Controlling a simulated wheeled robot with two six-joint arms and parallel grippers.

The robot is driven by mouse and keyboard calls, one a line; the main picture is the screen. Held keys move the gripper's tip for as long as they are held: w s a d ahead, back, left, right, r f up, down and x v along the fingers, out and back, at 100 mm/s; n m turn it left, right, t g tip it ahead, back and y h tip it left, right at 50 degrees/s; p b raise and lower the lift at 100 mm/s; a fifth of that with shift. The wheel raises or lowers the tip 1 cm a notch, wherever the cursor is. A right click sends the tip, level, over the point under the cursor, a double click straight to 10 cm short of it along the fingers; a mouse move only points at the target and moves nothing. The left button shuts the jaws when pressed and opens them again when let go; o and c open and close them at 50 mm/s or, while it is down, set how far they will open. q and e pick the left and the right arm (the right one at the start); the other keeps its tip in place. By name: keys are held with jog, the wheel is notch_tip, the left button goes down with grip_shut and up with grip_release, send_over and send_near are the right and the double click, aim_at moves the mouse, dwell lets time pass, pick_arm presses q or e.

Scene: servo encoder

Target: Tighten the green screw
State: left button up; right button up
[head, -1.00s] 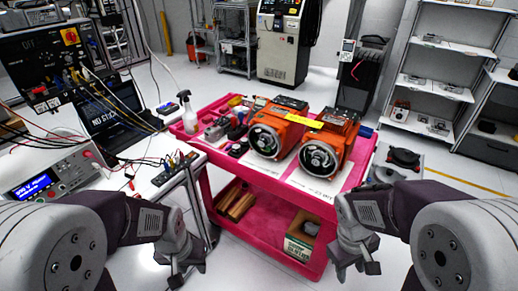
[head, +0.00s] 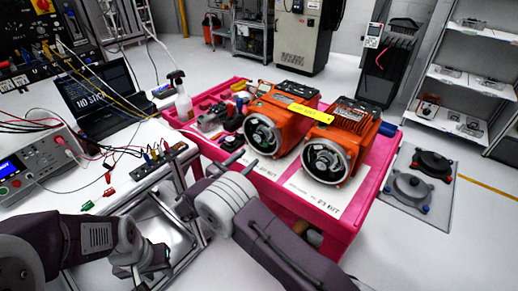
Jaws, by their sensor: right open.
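Two orange motors, a left one (head: 280,118) and a right one (head: 340,140), stand side by side on the pink cart (head: 362,215), their round silver ends facing me. I cannot make out a green screw on them; a small green piece (head: 87,205) lies on the white bench at left. My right gripper (head: 240,168) is at the cart's near left edge, below the left motor, apart from it. It is open, mostly hidden by its own wrist. My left gripper (head: 140,272) hangs low in front of the bench; its fingers are too unclear to tell.
A spray bottle (head: 181,100) and small parts stand at the cart's left end. The white bench (head: 50,190) holds a laptop (head: 95,100), a power supply (head: 35,160) and loose cables.

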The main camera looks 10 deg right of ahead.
aim_at(264, 145)
jog(key=x, duration=0.8)
jog(key=shift+d, duration=0.1)
grip_shut()
